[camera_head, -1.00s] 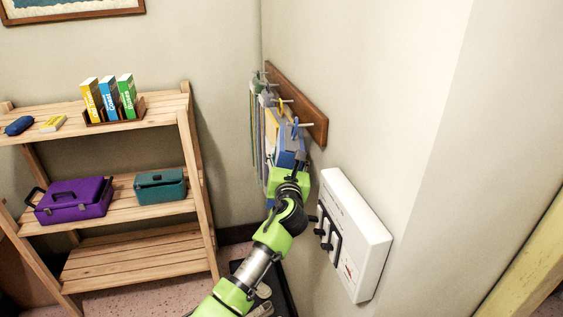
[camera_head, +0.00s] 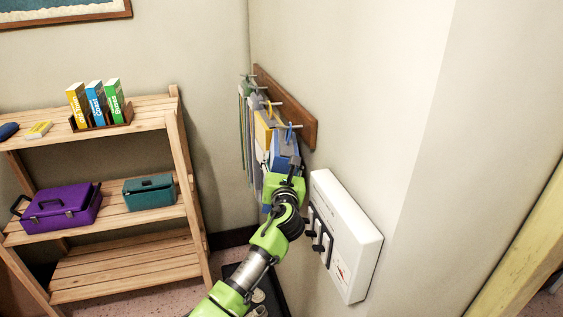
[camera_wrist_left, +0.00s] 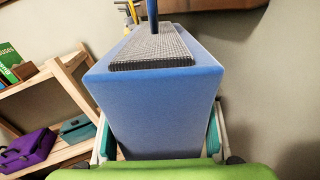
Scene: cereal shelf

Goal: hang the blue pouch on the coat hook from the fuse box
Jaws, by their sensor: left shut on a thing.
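The blue pouch (camera_head: 285,150) is at the near end of the coat rack on the right wall, with a grey patch on top. It fills the left wrist view (camera_wrist_left: 155,105). Its blue loop (camera_head: 289,131) rises to the hook nearest the fuse box (camera_head: 296,126); I cannot tell whether the loop is around that hook. My left gripper (camera_head: 284,178) is shut on the pouch from below, with a finger on each side in the wrist view. The white fuse box (camera_head: 345,237) is on the wall just right of my wrist. My right gripper is out of view.
A wooden board (camera_head: 285,108) carries several hooks, and a yellow pouch (camera_head: 264,126) and other hung items are behind the blue one. A wooden shelf (camera_head: 125,202) at left holds a purple case (camera_head: 62,208), a teal case (camera_head: 149,192) and several boxes.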

